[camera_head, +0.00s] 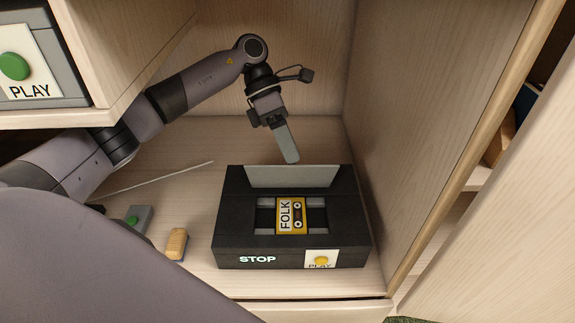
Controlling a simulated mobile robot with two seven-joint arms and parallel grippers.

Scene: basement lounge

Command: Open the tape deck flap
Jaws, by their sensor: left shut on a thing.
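The black tape deck (350,226) sits on the shelf floor, with STOP and a PLAY label on its front. Its flap (290,176) is a pale grey panel standing raised along the back of the deck's opening. A yellow FOLK cassette (284,216) lies in the open well. My left gripper (270,117) is above and behind the deck. It is shut on a flat grey-green bar (286,144) that points down. The bar's lower end is close to the flap's top edge; I cannot tell whether they touch. My right gripper is not in view.
A wooden block (176,244) and a grey piece with a green button (138,219) lie left of the deck. A thin pale rod (150,180) lies behind them. The cabinet wall (430,120) stands close on the right. A PLAY box (35,50) is on the upper-left shelf.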

